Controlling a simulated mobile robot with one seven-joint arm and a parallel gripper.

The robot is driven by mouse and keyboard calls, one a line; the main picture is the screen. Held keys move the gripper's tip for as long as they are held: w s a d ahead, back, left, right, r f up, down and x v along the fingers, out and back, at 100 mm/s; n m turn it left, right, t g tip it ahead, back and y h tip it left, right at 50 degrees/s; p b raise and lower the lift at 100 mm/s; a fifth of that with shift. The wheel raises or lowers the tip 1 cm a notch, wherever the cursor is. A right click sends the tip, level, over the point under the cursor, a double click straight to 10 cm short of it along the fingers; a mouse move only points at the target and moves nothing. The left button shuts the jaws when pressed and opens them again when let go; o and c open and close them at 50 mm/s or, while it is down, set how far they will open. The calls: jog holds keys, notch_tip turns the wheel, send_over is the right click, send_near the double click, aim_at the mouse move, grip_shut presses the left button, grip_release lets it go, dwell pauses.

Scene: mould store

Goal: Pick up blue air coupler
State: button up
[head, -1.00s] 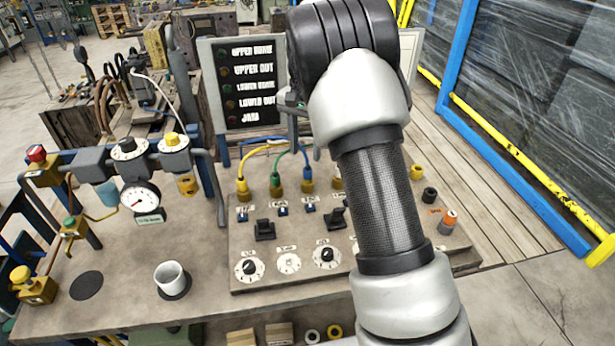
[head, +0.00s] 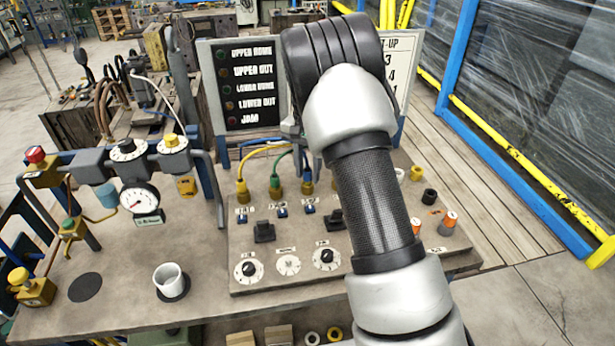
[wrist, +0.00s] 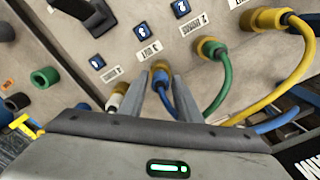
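The blue air coupler (wrist: 161,84) sits at its brass-coloured socket (wrist: 160,67) on the panel in the wrist view, with a blue hose running from it. My gripper (wrist: 163,78) is open, with one finger on each side of the blue coupler. Small gaps seem to show between the fingers and the coupler. The gripper is mostly hidden by my arm in the head view.
The green (wrist: 217,66) and yellow (wrist: 272,18) couplers and their hoses are close right of my gripper in the wrist view. Dials and switches lie along the panel (head: 262,270). A white cup (head: 170,278) and a gauge (head: 140,199) stand to the left.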

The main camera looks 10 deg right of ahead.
grip_shut()
jog(key=shift+r, duration=0.1)
